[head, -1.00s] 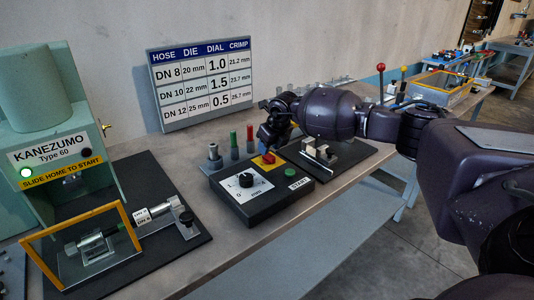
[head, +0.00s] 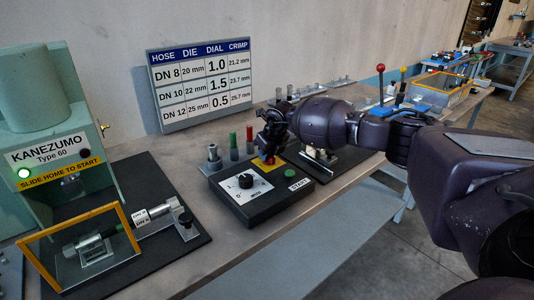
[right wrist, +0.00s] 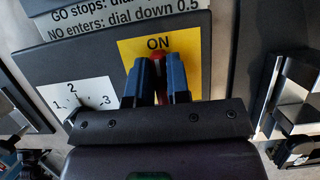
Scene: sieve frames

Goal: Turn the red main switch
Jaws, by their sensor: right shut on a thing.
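The red main switch (head: 269,160) sits on a yellow plate (head: 257,166) at the back of the dark control box (head: 247,209) in the head view. My right gripper (right wrist: 158,72) is shut on the switch. In the right wrist view, the red switch (right wrist: 158,57) shows between the two blue fingers, just below the word "ON" on the yellow plate (right wrist: 190,42). The fingers hide most of it, so I cannot tell its exact angle. My left gripper is out of view.
The box also carries a black dial (head: 246,181) and a green START button (head: 290,173). Several coloured pins (head: 234,146) stand behind it. A metal fixture (head: 319,157) is close on the right. The green press (head: 50,110) stands at the left. Bare table lies left of the box.

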